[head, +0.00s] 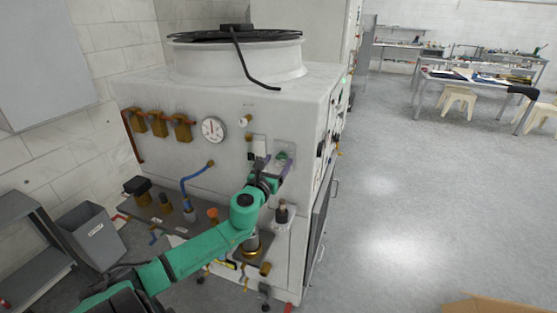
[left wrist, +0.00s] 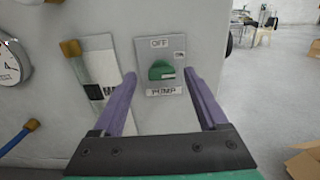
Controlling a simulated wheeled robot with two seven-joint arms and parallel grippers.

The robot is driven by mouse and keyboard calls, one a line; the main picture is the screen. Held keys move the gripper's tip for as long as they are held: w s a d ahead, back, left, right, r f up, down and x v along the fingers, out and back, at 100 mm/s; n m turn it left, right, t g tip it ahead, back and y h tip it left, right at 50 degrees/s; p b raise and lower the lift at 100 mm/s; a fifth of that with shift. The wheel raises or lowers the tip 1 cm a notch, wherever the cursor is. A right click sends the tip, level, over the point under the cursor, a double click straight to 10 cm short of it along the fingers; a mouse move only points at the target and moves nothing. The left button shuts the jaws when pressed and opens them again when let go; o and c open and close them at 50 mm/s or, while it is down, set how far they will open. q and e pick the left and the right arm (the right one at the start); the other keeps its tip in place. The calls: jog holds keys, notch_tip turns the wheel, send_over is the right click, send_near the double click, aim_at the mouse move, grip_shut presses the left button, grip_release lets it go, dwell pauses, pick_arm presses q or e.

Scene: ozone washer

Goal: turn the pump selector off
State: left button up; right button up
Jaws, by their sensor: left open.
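The pump selector is a green knob (left wrist: 161,70) on a grey plate labelled OFF at the top and PUMP at the bottom, with a small label at the upper right. A pale mark on the knob points to the right, not up at OFF. In the head view the selector (head: 282,155) is on the front of the white washer cabinet (head: 228,165), near its right edge. My left gripper (head: 272,163) is open, its two purple fingers (left wrist: 160,76) on either side of the knob. Contact cannot be told. My right gripper is not in view.
A gauge (head: 213,129) and brass fittings (head: 158,124) are left of the selector. A blue hose (head: 190,182) and pump parts stand on a low shelf below. A grey bin (head: 92,236) stands at the left.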

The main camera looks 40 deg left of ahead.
pick_arm(q)
jog(key=shift+w+a, duration=0.1)
jog(key=shift+w, duration=0.55)
jog(key=shift+s, duration=0.1)
grip_shut()
jog(key=shift+n, duration=0.4)
jog(key=n, duration=0.3)
jog(key=shift+n+b, duration=0.3)
jog(key=n, duration=0.4)
jog(key=shift+a+n, duration=0.1)
jog(key=shift+n, duration=0.2)
jog(key=n, duration=0.4)
jog(key=shift+n, duration=0.3)
jog(key=shift+f+n, duration=0.15)
jog(key=shift+n, duration=2.05)
